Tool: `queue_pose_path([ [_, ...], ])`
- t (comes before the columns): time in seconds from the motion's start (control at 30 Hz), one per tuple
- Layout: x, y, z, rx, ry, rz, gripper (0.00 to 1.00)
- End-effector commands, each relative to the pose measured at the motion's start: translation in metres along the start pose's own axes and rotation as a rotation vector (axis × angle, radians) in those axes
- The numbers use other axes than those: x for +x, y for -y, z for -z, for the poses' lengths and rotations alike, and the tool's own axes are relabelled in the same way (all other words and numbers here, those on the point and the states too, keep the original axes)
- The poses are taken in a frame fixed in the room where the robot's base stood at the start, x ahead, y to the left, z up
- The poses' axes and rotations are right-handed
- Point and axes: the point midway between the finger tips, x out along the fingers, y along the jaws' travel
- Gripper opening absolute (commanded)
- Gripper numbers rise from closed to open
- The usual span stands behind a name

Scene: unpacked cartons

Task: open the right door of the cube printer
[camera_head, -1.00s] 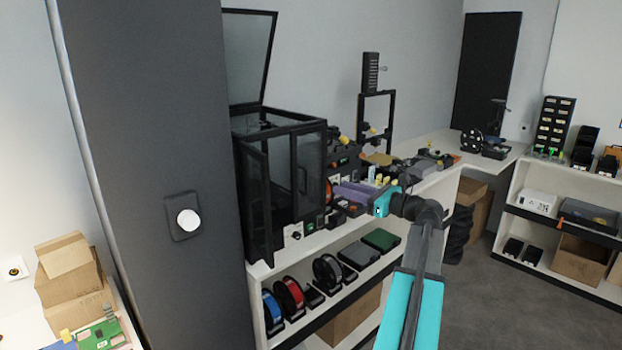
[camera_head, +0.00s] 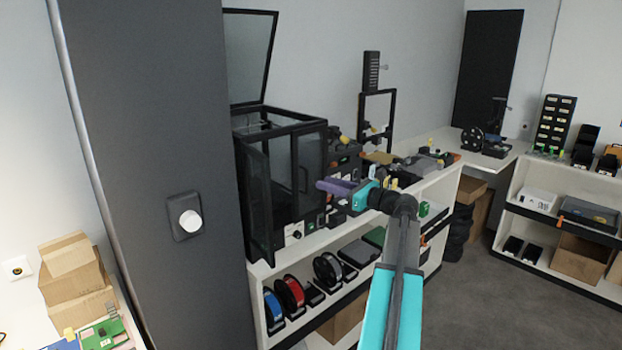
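The cube printer (camera_head: 268,130) is a black-framed enclosure with clear panels on the white bench at the centre left. Its left door (camera_head: 257,200) stands swung outward toward me. Its right door (camera_head: 313,165) looks closed, with a dark vertical handle (camera_head: 304,179) near its left edge. My gripper (camera_head: 322,185), with purple fingers and a teal body, points left at the right door's right side. Its tips are close to the door in the picture, right of the handle; I cannot tell whether they touch. The finger gap is too small to make out.
The printer's top lid (camera_head: 250,55) is raised. A dark grey column (camera_head: 150,130) with a white knob stands at the left. Filament spools (camera_head: 290,290) sit on the shelf below the bench. Small machines and parts crowd the bench right of the printer.

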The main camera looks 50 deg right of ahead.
Motion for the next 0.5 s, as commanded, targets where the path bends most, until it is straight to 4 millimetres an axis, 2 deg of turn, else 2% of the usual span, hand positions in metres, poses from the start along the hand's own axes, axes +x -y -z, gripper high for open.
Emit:
queue_pose_path([
  [0.3,0.046,0.000,-0.001,0.000,-0.001,-0.001,0.27],
  [0.5,0.064,0.001,-0.001,0.000,-0.001,0.000,0.27],
])
